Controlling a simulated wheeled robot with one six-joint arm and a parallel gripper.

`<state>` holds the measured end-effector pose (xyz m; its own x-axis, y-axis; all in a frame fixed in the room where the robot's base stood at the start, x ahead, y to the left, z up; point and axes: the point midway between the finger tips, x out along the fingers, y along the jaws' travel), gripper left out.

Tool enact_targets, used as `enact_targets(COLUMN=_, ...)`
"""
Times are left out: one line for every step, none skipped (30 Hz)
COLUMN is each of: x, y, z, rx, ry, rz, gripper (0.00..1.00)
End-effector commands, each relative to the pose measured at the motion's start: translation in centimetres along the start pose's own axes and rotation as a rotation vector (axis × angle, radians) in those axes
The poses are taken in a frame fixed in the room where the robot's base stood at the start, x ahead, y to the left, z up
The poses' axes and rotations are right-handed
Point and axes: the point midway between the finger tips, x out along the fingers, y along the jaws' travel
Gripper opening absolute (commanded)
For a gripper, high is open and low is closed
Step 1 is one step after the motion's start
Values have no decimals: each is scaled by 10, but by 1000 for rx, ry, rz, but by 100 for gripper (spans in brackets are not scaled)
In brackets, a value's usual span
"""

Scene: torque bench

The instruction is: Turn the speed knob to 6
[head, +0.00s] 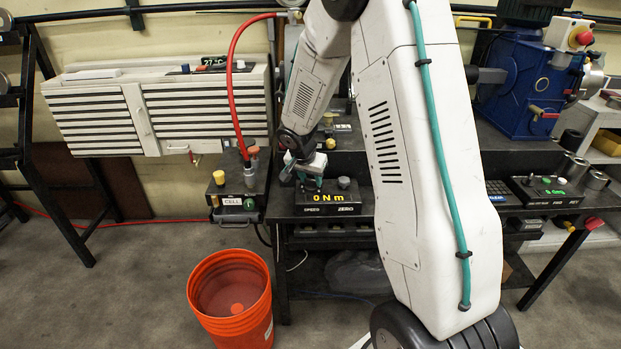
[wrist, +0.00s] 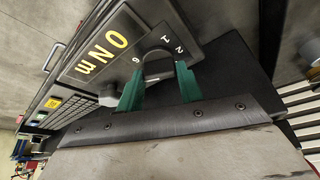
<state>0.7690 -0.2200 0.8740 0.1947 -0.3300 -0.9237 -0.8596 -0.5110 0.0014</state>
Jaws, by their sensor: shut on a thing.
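The speed knob (wrist: 158,69) is a dark round knob on the sloping face of a black control box. My gripper (wrist: 158,88) has its green fingers on either side of the knob and is shut on it. The printed digits 1, 2 and 6 show around the knob; its pointer is hidden. In the head view my gripper (head: 312,183) is at the SPEED side of the box (head: 327,211) and hides the knob there. The yellow display (head: 328,197) reads 0 Nm, and shows rotated in the wrist view (wrist: 103,52).
A pale ZERO knob (head: 344,183) stands close to the right of my gripper. A CELL box (head: 238,186) with several knobs and a red hose (head: 231,85) is to the left. An orange bucket (head: 230,300) stands on the floor. My arm hides part of the bench.

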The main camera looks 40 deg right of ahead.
Motion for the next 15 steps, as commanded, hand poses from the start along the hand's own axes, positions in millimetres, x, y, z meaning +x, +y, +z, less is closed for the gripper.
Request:
enact_targets(x=0, y=-2, z=0, rx=25, ry=1, rz=8, gripper=14)
enact_targets(x=0, y=-2, z=0, rx=43, ry=1, rz=15, gripper=14)
enact_targets(x=0, y=-2, z=0, rx=62, ry=1, rz=22, gripper=14)
enact_targets(x=0, y=-2, z=0, rx=76, ry=1, rz=28, gripper=14)
enact_targets(x=0, y=-2, z=0, rx=89, ry=1, rz=33, gripper=14)
enact_targets(x=0, y=-3, z=0, rx=105, ry=1, rz=39, gripper=14)
enact_targets(x=0, y=-3, z=0, rx=114, ry=1, rz=43, gripper=14)
enact_targets(x=0, y=-3, z=0, rx=124, ry=1, rz=47, gripper=14)
enact_targets(x=0, y=-3, z=0, rx=135, ry=1, rz=52, gripper=14)
enact_targets(x=0, y=-3, z=0, rx=142, ry=0, rz=55, gripper=14)
enact_targets(x=0, y=-2, z=0, rx=148, ry=0, rz=58, gripper=14)
enact_targets(x=0, y=-2, z=0, rx=155, ry=0, rz=61, gripper=14)
enact_targets(x=0, y=-2, z=0, rx=160, ry=0, rz=62, gripper=14)
enact_targets(x=0, y=-2, z=0, rx=163, ry=0, rz=64, gripper=14)
enact_targets(x=0, y=-2, z=0, rx=167, ry=0, rz=65, gripper=14)
